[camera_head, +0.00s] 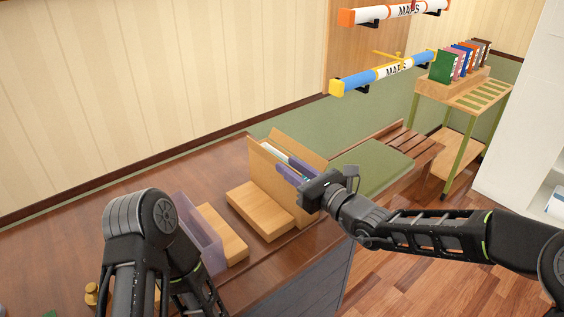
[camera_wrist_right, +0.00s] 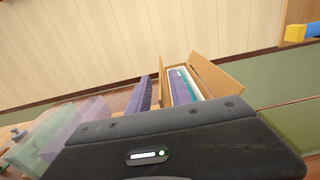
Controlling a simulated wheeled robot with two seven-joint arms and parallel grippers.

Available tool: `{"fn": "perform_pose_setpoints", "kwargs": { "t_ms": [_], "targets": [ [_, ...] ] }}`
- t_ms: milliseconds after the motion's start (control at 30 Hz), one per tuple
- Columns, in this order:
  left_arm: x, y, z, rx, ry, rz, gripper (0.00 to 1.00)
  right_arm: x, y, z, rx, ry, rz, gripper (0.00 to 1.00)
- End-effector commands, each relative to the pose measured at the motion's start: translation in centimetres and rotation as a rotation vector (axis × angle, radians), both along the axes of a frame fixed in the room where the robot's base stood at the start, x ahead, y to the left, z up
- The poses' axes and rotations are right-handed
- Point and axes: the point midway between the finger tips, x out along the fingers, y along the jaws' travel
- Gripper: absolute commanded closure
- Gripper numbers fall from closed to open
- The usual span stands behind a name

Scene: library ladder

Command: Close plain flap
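An open plain tan box (camera_head: 262,172) stands on the brown desk, with tan panels upright at its sides. One raised tan panel (camera_head: 300,145) is on its far right side. In the right wrist view a tan panel (camera_wrist_right: 215,75) leans outward on the right of the box. Purple and white things (camera_wrist_right: 183,88) show inside. My right gripper (camera_head: 308,190) is at the box's right end, close to a purple piece (camera_head: 287,174); I cannot tell whether they touch. Its fingertips are hidden. My left arm is at the lower left, and its gripper does not show clearly.
A tan block (camera_head: 258,212) lies in front of the box. A purple upright panel (camera_head: 200,235) with another tan block (camera_head: 225,235) stands near my left arm. A green pad (camera_head: 375,165) lies right of the box. Map tubes (camera_head: 390,72) hang above.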

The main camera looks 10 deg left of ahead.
Motion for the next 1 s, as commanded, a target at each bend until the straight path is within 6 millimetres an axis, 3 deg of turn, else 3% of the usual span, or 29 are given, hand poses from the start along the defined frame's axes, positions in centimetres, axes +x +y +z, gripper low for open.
{"fn": "perform_pose_setpoints", "kwargs": {
  "t_ms": [200, 567, 867, 1000],
  "targets": [
    [0.0, 0.0, 0.0, 0.0, 0.0, 0.0, 0.64, 1.8, 2.3, 0.0, 0.001, 0.002, 0.001, 0.75],
    [0.0, 0.0, 0.0, 0.0, 0.0, 0.0, 0.64, 2.2, 2.7, 0.0, 0.0, 0.0, 0.0, 0.75],
    [0.0, 0.0, 0.0, 0.0, 0.0, 0.0, 0.64, 2.2, 2.7, 0.0, 0.0, 0.0, 0.0, 0.99],
    [0.0, 0.0, 0.0, 0.0, 0.0, 0.0, 0.64, 2.2, 2.7, 0.0, 0.001, 0.001, 0.0, 1.0]
  ]
}}
